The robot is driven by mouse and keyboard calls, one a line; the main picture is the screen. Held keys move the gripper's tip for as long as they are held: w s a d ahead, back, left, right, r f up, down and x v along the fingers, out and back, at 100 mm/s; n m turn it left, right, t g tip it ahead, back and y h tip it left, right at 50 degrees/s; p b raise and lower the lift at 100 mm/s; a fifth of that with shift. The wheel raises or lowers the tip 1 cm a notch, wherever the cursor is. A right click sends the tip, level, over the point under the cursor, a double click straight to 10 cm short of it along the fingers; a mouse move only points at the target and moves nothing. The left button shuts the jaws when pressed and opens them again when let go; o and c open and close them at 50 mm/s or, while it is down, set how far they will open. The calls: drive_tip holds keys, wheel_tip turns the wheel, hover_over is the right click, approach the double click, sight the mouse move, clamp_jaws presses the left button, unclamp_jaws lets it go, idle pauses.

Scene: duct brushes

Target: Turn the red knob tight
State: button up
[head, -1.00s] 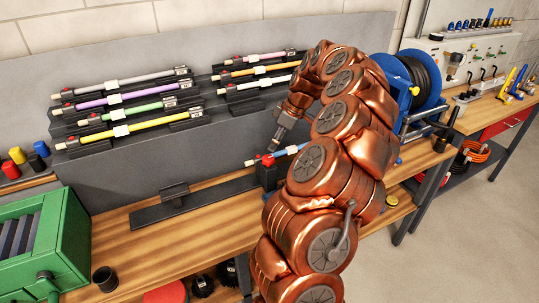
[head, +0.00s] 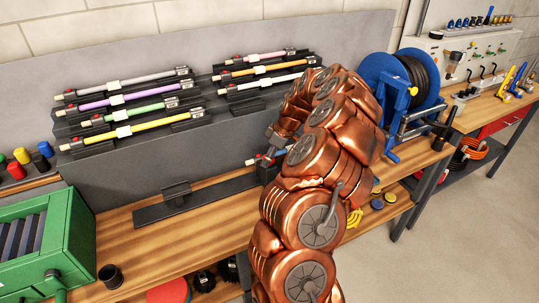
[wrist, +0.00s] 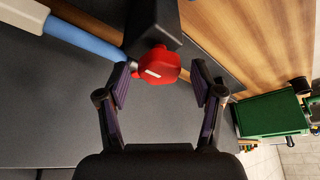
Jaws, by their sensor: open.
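The red knob (wrist: 160,66) shows in the wrist view with a pale line on its face. It sits at the end of a blue rod (wrist: 85,38), against a dark block (wrist: 155,20). My gripper (wrist: 158,78) is open, with one finger on each side of the knob. The wrist view shows a gap on the right; on the left the fingertip is close to the knob's edge, and I cannot tell if it touches.
A dark rail with an upright bracket (head: 176,191) lies on the wooden bench. Several coloured rods (head: 125,113) rest on the rack behind. A green box (head: 75,235) stands at the left, a blue hose reel (head: 383,72) at the right. The bench front is mostly clear.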

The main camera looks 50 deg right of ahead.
drive_tip(key=shift+c, duration=0.3)
drive_tip(key=c, duration=1)
drive_tip(key=shift+c, duration=0.2)
drive_tip(key=shift+f+b, duration=0.1)
drive_tip(key=shift+b, duration=0.4)
drive_tip(key=m+b, duration=0.1)
drive_tip(key=b, duration=0.1)
drive_tip(key=m+h+b, duration=0.1)
drive_tip(key=m+b, duration=0.1)
drive_tip(key=shift+f+t, duration=0.2)
drive_tip(key=shift+t, duration=0.1)
drive_tip(key=m+h+b, duration=0.2)
drive_tip(key=m+b, duration=0.2)
drive_tip(key=b, duration=0.2)
drive_tip(key=shift+a, duration=0.1)
drive_tip(key=m+h+b, duration=0.1)
drive_tip(key=m+b, duration=0.1)
drive_tip(key=m, duration=0.1)
drive_tip(key=m+g+b, duration=0.1)
drive_tip(key=m+b, duration=0.1)
drive_tip(key=b, duration=0.1)
drive_tip(key=shift+a+r+m+h+b, duration=0.1)
drive_tip(key=shift+r+m+h+b, duration=0.05)
drive_tip(key=shift+m+h+b, duration=0.25)
drive_tip(key=shift+w+a+r+m+g+h+b, duration=0.15)
drive_tip(key=shift+m+g+h+b, duration=0.25)
drive_tip(key=shift+m+b, duration=0.65)
drive_tip(key=shift+d+r+m+g+h+b, duration=0.1)
drive_tip(key=shift+m+g+h+b, duration=0.25)
drive_tip(key=shift+m, duration=1.2)
